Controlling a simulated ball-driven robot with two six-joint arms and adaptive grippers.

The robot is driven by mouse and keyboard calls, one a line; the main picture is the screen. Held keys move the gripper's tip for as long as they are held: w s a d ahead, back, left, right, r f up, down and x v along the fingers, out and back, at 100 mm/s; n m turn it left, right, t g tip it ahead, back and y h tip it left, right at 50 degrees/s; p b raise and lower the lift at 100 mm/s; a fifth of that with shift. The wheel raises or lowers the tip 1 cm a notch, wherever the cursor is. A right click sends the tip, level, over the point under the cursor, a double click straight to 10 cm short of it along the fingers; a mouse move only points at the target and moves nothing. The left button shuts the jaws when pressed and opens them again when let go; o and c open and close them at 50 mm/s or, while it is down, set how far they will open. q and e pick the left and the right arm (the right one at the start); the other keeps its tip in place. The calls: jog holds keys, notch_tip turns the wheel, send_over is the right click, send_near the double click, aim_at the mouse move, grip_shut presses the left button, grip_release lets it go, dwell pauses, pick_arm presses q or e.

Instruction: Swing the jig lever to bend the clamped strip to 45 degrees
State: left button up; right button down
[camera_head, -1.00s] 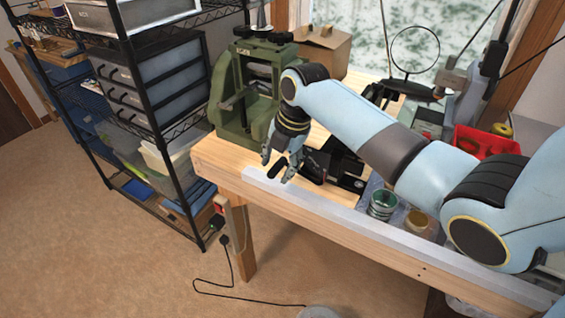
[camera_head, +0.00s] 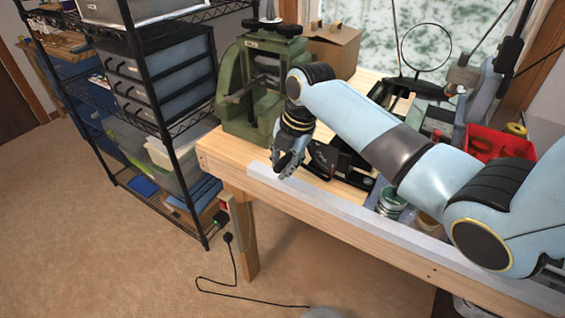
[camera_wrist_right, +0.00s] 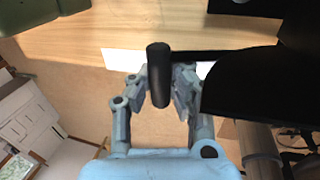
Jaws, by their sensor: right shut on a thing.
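The black bending jig (camera_head: 345,165) sits on the wooden bench near its front edge, just right of my right gripper. My right gripper (camera_head: 290,160) points down and is shut on the jig lever's black handle. In the right wrist view the handle (camera_wrist_right: 158,72) stands between the fingers of the gripper (camera_wrist_right: 160,88). The dark body of the jig (camera_wrist_right: 255,85) fills the right side there. My forearm covers part of the jig in the head view. I cannot make out the clamped strip or its angle. My left gripper is not in view.
A green press (camera_head: 262,85) stands left of the jig, with a cardboard box (camera_head: 333,45) behind it. A red bin (camera_head: 495,147) and a tin (camera_head: 391,203) lie to the right. A metal rail (camera_head: 330,202) runs along the bench's front edge.

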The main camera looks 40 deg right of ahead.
jog(key=shift+w+a+r+p, duration=0.1)
jog(key=shift+w+r+p, duration=0.15)
jog(key=shift+r+p, duration=0.3)
jog(key=shift+w+a+r+p, duration=0.1)
jog(key=shift+w+r+p, duration=0.1)
jog(key=shift+r+p, duration=0.35)
notch_tip(320, 180, up, 2)
jog(key=shift+w+r+p, duration=0.15)
jog(key=shift+r+p, duration=0.1)
jog(key=shift+p, duration=0.9)
jog(key=shift+f, duration=0.1)
